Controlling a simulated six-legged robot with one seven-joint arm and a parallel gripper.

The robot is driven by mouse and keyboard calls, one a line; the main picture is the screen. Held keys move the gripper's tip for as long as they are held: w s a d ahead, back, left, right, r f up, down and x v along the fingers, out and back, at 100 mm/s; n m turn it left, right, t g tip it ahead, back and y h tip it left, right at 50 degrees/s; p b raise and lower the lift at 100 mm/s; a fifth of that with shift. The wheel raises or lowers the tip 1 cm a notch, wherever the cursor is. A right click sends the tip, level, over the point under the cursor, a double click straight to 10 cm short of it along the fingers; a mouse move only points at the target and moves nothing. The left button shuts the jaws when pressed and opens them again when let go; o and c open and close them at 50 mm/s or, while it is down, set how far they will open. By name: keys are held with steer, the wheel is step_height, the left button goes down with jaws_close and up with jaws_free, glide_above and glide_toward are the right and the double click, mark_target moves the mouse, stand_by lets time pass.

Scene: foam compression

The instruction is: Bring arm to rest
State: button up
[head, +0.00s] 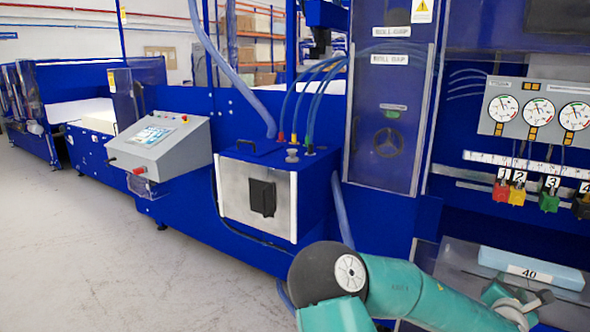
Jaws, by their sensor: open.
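My teal arm (400,290) stretches across the lower right of the head view, with a large dark round joint (318,272) at its left end. My gripper (543,298) is small and partly hidden at the arm's far end, near the lower right corner. It is open, with nothing seen between its fingers. A light blue foam block (530,267) labelled 40 lies just behind and above it on the machine's shelf. I cannot tell whether the gripper touches the block.
A blue machine stands close ahead, with gauges (538,112) and numbered coloured connectors (525,192) above the block. A blue box with hoses (272,192) and a grey control panel (160,147) stick out further left. The grey floor (120,260) at left is clear.

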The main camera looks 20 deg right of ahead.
steer(key=w+a+f+m+g+y, duration=0.1)
steer(key=w+a+f+m+y, duration=0.15)
steer(key=a+m, duration=0.35)
steer(key=w+a+f+m+g+y, duration=0.1)
steer(key=w+a+f+m+y, duration=0.2)
steer(key=a, duration=0.5)
steer(key=w+a+f+m+y, duration=0.1)
steer(key=a+f+m+y, duration=0.15)
steer(key=a+m, duration=0.4)
steer(key=s+a+r+m+y, duration=0.15)
steer(key=a+r, duration=0.25)
steer(key=a, duration=0.4)
steer(key=a+r+m+y, duration=0.1)
steer(key=a+r+y, duration=0.25)
steer(key=a, duration=0.45)
steer(key=s+a+r+m+g, duration=0.2)
steer(key=s+a+r, duration=0.4)
steer(key=s+a, duration=0.6)
steer(key=shift+a+r+y, duration=0.2)
steer(key=shift+a+y, duration=0.1)
steer(key=shift+a, duration=0.7)
steer(key=shift+s, duration=0.1)
steer(key=shift+c, duration=0.7)
steer(key=shift+d, duration=0.2)
